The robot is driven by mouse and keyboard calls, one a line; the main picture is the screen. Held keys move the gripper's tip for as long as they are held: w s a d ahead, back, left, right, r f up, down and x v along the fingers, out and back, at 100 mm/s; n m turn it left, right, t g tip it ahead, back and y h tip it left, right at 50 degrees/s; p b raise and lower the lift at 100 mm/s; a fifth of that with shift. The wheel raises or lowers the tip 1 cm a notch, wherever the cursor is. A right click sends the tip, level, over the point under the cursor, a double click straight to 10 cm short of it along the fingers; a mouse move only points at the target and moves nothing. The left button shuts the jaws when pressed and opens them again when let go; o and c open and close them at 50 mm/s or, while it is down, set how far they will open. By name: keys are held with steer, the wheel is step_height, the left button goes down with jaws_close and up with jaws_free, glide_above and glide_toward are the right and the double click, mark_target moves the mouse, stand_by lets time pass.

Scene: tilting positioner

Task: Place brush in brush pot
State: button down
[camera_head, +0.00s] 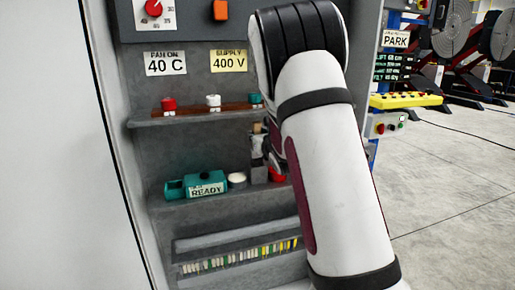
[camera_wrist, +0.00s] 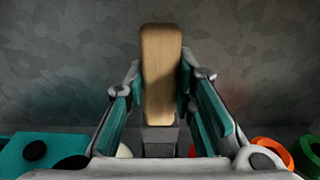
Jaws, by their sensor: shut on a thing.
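The brush shows in the wrist view as a tan wooden handle (camera_wrist: 161,48), upright between the teal pads of my gripper (camera_wrist: 160,82). My gripper is shut on it. In the head view, my gripper (camera_head: 263,144) is at the lower shelf, mostly hidden behind my white arm, and a small tan end of the brush (camera_head: 257,128) shows. A grey block-like thing (camera_head: 258,174) stands on the shelf just below; it may be the brush pot. A grey part (camera_wrist: 160,141) shows under the handle in the wrist view. I cannot tell whether the brush is inside the pot.
On the lower shelf (camera_head: 180,206) are a teal device labelled READY (camera_head: 205,187), a white round item (camera_head: 237,180) and a red item (camera_head: 277,175). An upper shelf (camera_head: 190,117) with red, white and teal knobs lies above. Orange (camera_wrist: 273,148) and green rings are at right in the wrist view.

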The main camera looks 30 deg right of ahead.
steer(key=shift+s+f, duration=0.1)
steer(key=shift+f, duration=2)
steer(key=c, duration=1.3)
jaws_free()
steer(key=shift+f+b, duration=0.1)
steer(key=shift+b, duration=0.2)
steer(key=shift+c, duration=0.2)
